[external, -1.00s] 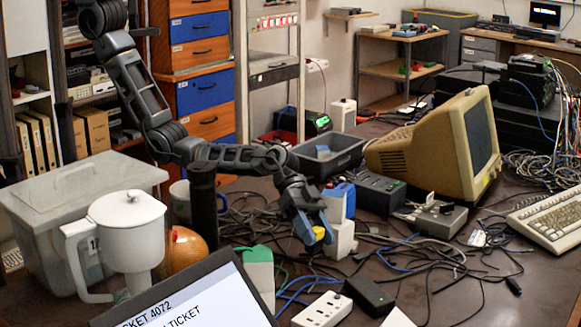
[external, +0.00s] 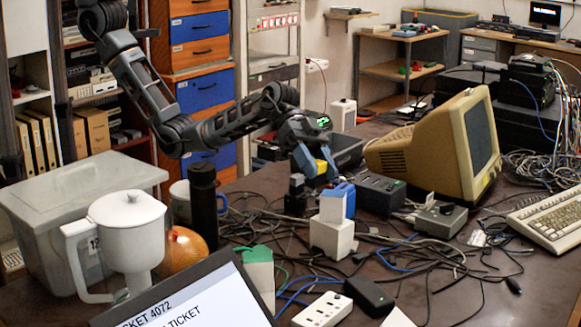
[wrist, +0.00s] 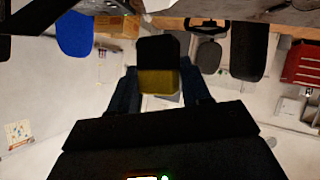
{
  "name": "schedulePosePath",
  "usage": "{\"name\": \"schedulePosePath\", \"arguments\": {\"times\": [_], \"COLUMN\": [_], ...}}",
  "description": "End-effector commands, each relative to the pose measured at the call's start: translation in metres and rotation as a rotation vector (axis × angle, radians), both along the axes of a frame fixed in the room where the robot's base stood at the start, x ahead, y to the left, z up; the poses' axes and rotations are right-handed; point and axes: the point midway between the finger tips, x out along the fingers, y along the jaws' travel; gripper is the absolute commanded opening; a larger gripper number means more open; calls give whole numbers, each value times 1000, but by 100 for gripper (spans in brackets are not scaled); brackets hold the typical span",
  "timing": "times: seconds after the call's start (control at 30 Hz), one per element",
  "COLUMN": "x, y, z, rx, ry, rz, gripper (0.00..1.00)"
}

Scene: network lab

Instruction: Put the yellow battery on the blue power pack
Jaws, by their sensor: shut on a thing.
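My gripper (external: 318,167) is shut on the yellow battery (external: 321,166) and holds it up in the air in the external view. In the wrist view the yellow battery (wrist: 158,82) shows a yellow part and a black part between my fingers (wrist: 160,90). The blue power pack (external: 347,190) stands on the table, partly hidden by white boxes. The battery is above and a little left of it, apart from it. A blue rounded shape shows at the upper left of the wrist view; I cannot tell what it is.
Stacked white boxes (external: 332,235) stand in front of the power pack. A small black object (external: 296,195) stands left of it and a dark grey box (external: 381,192) right of it. Tangled cables cover the table. A beige monitor (external: 415,150) is farther right.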

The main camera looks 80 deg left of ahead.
Motion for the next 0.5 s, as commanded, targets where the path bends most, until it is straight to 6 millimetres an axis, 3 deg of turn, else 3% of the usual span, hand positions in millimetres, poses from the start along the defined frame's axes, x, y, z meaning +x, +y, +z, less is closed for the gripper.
{"name": "schedulePosePath", "arguments": {"times": [0.03,0.17,0.5], "x": [1,1,15], "y": [0,0,23], "z": [15,45,12], "rx": [-2,2,25], "ry": [-9,-15,-32], "rz": [-1,1,259], "gripper": [0,0,0]}}
